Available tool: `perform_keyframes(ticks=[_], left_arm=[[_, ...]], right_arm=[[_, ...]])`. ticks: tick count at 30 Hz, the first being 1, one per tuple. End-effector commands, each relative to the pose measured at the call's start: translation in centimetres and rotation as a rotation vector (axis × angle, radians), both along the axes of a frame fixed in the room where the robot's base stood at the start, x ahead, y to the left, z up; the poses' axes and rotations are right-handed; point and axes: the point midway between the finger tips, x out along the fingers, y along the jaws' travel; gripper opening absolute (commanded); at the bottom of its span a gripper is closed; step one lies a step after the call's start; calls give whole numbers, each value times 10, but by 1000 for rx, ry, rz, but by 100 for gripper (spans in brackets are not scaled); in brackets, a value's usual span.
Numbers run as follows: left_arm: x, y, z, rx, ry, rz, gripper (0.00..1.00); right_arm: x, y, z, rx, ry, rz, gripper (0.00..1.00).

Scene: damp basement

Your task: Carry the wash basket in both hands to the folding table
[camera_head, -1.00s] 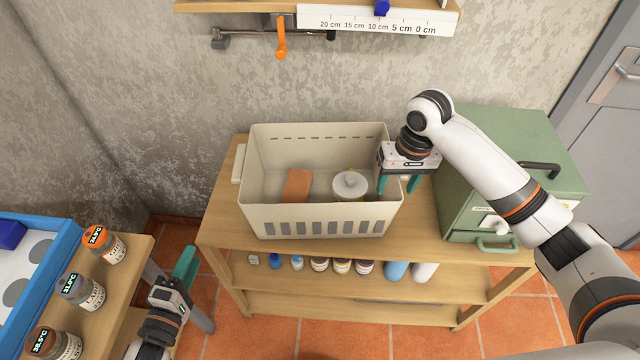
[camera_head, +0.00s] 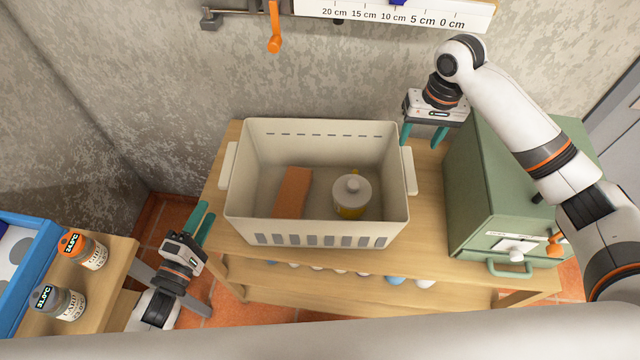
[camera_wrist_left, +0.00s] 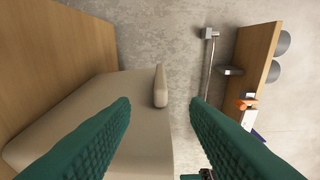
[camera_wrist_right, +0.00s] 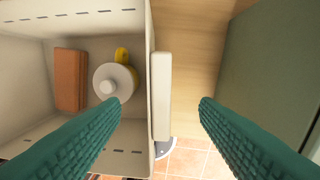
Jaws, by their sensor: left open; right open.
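The wash basket (camera_head: 315,225) is a cream box with slotted sides, upright on a wooden shelf unit. It holds a reddish-brown block (camera_head: 293,192) and a yellow, grey-lidded pot (camera_head: 351,197). It has a handle on each short side, left (camera_head: 229,166) and right (camera_head: 409,171). My left gripper (camera_head: 202,222) is open and empty, left of and below the left handle; that handle shows between its fingers in the left wrist view (camera_wrist_left: 161,86). My right gripper (camera_head: 426,136) is open and empty, above and behind the right handle, which lies between its fingers in the right wrist view (camera_wrist_right: 161,96).
A green cabinet (camera_head: 500,200) stands close right of the basket on the shelf unit (camera_head: 425,220). A wooden surface (camera_head: 110,270) with labelled jars (camera_head: 84,248) and a blue tray (camera_head: 40,260) is at left. A wall rail with an orange hook (camera_head: 274,30) is behind.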

Motion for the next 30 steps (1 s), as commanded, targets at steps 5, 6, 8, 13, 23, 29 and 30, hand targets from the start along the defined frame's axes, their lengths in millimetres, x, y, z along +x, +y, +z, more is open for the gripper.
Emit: perform_keyframes(ticks=[5, 6, 8, 13, 23, 29, 30], left_arm=[[3, -1, 0, 0, -1, 0, 42], [5, -2, 0, -1, -2, 0, 42], [10, -4, 0, -1, -2, 0, 42], [38, -13, 1, 0, -4, 0, 42], [94, -33, 1, -1, -3, 0, 42], [110, -39, 0, 0, 0, 0, 42], [112, -40, 0, 0, -1, 0, 42]], right_arm=[[0, 1, -3, 0, 1, 0, 56], [0, 1, -5, 1, 1, 0, 56], [0, 1, -11, 0, 2, 0, 56], [-1, 3, -39, -1, 4, -1, 56], [0, 8, -98, 0, 3, 0, 56], [1, 9, -116, -1, 1, 0, 56], [1, 9, -118, -1, 1, 0, 56]])
